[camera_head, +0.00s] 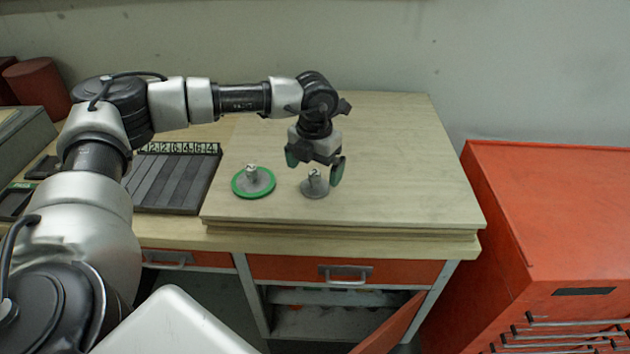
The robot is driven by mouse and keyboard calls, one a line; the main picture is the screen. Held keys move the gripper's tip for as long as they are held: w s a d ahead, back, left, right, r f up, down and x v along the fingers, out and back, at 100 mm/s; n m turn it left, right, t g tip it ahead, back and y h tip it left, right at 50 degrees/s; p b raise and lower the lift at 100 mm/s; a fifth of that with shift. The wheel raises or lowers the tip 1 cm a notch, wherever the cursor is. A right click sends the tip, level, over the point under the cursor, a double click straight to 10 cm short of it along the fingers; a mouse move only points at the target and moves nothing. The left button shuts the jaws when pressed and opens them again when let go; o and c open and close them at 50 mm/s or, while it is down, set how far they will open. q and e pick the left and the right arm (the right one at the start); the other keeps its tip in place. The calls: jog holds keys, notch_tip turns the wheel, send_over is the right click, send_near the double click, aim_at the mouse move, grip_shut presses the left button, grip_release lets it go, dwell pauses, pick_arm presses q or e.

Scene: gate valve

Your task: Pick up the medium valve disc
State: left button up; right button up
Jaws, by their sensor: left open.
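Two valve discs with upright stems stand on the wooden board. One is a wider grey disc with a green rim (253,183). The other is a smaller plain grey disc (315,190), to its right. The view does not settle which of the two is the medium valve disc. My left gripper (315,165) points down over the plain grey disc, open, with its green-padded fingers on either side of that disc's stem. I cannot tell whether the fingers touch the stem. My right gripper is out of view.
The wooden board (405,165) is clear to the right and behind. A dark slotted tray with numbered labels (172,185) lies left of the discs. A red tool cabinet (550,215) stands right of the bench. A red cabinet door (390,325) hangs open below.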

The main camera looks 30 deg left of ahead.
aim_at(315, 172)
pick_arm(q)
jog(key=f, duration=0.1)
jog(key=f+p, duration=0.1)
jog(key=f, duration=0.1)
jog(key=shift+w+a+f+p, duration=0.15)
jog(key=shift+w+f+p, duration=0.05)
jog(key=shift+f+p, duration=0.1)
jog(key=shift+f, duration=0.45)
jog(key=shift+r, duration=0.1)
jog(key=c, duration=1)
